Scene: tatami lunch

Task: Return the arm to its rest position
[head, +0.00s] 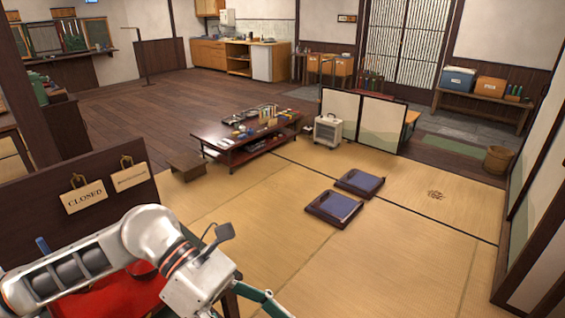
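My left arm (150,240) comes in from the left along the bottom of the head view, bent, with its wrist (200,283) low and left of centre. A small dark part (218,236) stands up at the wrist. A thin teal piece (264,299) shows just beyond it; whether it belongs to my gripper or to another thing is unclear. The fingertips of my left gripper cannot be made out, nor whether they hold anything. My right arm and gripper are outside the view.
A red surface (118,298) lies under and behind my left arm, beside a dark panel with a CLOSED sign (85,197). Two dark blue floor cushions (334,207) lie on the tatami (270,245). A low table (222,155) and a heater (328,131) stand farther back.

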